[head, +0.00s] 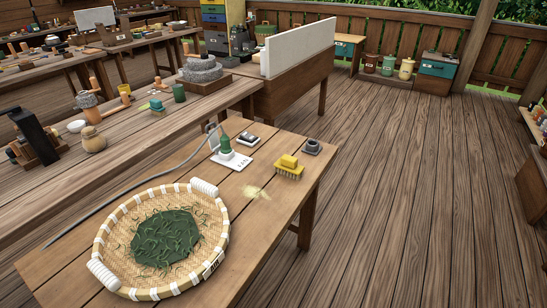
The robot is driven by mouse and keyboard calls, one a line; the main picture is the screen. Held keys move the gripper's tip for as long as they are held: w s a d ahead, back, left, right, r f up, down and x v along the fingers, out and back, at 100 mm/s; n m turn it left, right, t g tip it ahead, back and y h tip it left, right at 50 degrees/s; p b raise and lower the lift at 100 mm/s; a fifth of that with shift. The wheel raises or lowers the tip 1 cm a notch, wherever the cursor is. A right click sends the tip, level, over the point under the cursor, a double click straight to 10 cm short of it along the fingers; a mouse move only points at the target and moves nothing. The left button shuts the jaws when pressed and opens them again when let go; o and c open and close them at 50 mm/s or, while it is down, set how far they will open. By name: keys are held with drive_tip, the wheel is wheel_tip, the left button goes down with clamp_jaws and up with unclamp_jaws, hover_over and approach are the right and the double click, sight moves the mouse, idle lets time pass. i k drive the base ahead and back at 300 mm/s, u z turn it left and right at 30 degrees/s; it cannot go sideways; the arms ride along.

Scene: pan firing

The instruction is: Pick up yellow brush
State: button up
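The yellow brush (289,166) lies on the wooden table near its right edge, with its yellow grip block upward and its bristles down on the tabletop. Nothing covers it. A small pale yellow patch (256,192) lies on the table just in front and left of it. My gripper is not in view, so I cannot see its place or state.
A woven basket (103,240) with green leaves fills the table's front left. Left of the brush stand a green bottle (226,148) on a white card and a small dark item (248,139); a dark grey block (312,147) is behind right. The floor (420,190) on the right is clear.

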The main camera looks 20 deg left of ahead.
sight(288, 165)
drive_tip(key=u, duration=0.35)
drive_tip(key=i, duration=1.05)
drive_tip(key=u, duration=0.45)
